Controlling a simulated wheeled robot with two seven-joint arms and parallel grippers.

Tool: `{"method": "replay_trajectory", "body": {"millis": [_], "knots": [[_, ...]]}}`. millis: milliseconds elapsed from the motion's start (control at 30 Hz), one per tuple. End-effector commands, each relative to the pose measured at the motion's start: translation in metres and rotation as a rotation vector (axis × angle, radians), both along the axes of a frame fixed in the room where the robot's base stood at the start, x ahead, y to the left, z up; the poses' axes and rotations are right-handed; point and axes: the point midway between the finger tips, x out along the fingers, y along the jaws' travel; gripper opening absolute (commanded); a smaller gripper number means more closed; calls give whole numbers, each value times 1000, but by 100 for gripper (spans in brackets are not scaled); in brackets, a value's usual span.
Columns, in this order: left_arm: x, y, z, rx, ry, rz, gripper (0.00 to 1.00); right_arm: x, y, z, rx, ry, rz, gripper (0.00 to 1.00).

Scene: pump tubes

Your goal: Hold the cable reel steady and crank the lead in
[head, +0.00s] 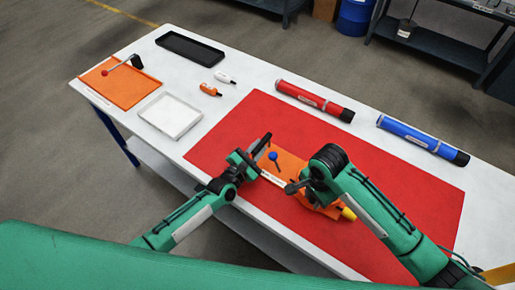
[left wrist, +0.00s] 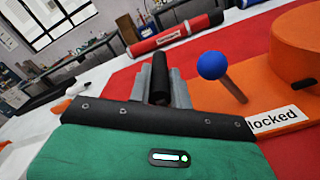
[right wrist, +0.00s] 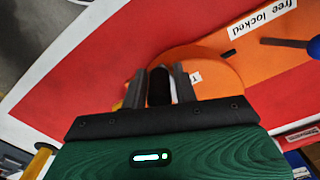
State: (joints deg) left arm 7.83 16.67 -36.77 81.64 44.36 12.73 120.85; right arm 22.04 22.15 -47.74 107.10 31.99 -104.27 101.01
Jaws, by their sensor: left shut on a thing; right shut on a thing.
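The orange cable reel (head: 287,160) sits on the red mat, partly hidden by my arms. Its round drum (left wrist: 288,42) shows at the right of the left wrist view. A lever with a blue knob (left wrist: 212,65) stands beside a "free locked" label (right wrist: 250,28); I cannot tell its setting. My left gripper (left wrist: 160,80) is shut on a black upright grip (left wrist: 160,72) at the reel's left end. My right gripper (right wrist: 160,82) is shut on a black crank knob (right wrist: 159,88) by the drum. A yellow piece (head: 348,213) shows at the reel's near right end.
A red tube (head: 312,100) and a blue tube (head: 420,138) lie behind the red mat (head: 415,195). The mat's right side is clear.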

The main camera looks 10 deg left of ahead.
Motion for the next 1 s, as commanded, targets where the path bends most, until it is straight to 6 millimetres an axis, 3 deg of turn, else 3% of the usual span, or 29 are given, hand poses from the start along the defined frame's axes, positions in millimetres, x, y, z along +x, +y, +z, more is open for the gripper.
{"method": "replay_trajectory", "body": {"millis": [1000], "knots": [[-2, 0, -4, 6, 5, -2, 0, 10, 13, 0, -3, -4, -206, 7]]}}
